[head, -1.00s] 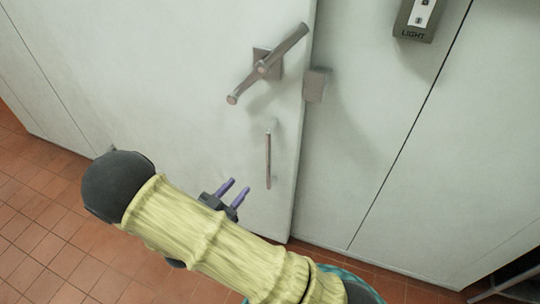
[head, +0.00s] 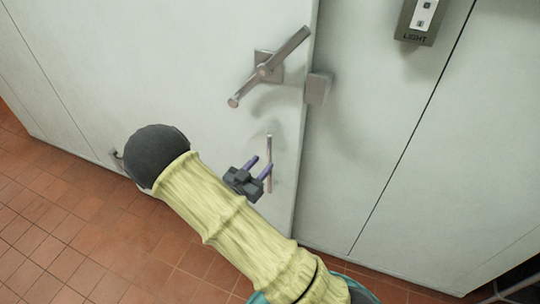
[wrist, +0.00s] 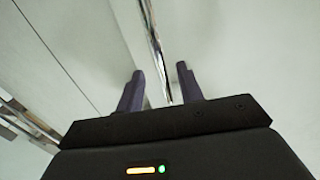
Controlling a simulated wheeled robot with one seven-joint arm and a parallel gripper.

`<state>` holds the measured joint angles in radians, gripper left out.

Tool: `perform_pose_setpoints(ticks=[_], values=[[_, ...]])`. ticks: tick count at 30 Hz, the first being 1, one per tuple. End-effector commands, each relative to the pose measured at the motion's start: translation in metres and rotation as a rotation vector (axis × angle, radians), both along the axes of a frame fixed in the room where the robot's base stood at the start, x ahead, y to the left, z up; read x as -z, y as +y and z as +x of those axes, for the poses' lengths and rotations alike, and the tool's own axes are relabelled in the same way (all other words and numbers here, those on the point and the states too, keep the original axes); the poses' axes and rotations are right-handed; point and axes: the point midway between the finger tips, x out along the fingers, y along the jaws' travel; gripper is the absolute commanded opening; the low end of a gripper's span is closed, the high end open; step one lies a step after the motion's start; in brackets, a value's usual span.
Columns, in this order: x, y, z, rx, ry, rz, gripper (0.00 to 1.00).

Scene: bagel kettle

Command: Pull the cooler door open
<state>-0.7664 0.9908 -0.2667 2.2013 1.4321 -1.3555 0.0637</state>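The white cooler door (head: 170,60) is flush in its wall and looks shut. A slim upright metal pull handle (head: 269,148) is on the door near its right edge, below a larger slanted lever latch (head: 268,68). My gripper (head: 259,167) is open close to the lower part of the pull handle. In the wrist view the handle (wrist: 155,45) comes down between the two purple fingers (wrist: 160,85) of my gripper. I see gaps on both sides of the handle, so no finger visibly grips it. My gripper hides part of the handle's lower end in the head view.
A metal catch block (head: 318,88) sits on the frame right of the door edge. A light switch (head: 420,20) is on the wall at upper right. The red tile floor (head: 60,220) in front of the door is clear at left.

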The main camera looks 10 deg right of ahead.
Motion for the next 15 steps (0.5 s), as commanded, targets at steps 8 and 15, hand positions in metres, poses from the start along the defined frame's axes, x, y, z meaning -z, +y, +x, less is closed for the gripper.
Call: perform_pose_setpoints(ticks=[8,15], values=[[0.001,-0.033,0.030,0.002,0.000,0.000,0.37],[0.000,-0.041,0.038,-0.001,0.001,-0.001,0.37]])
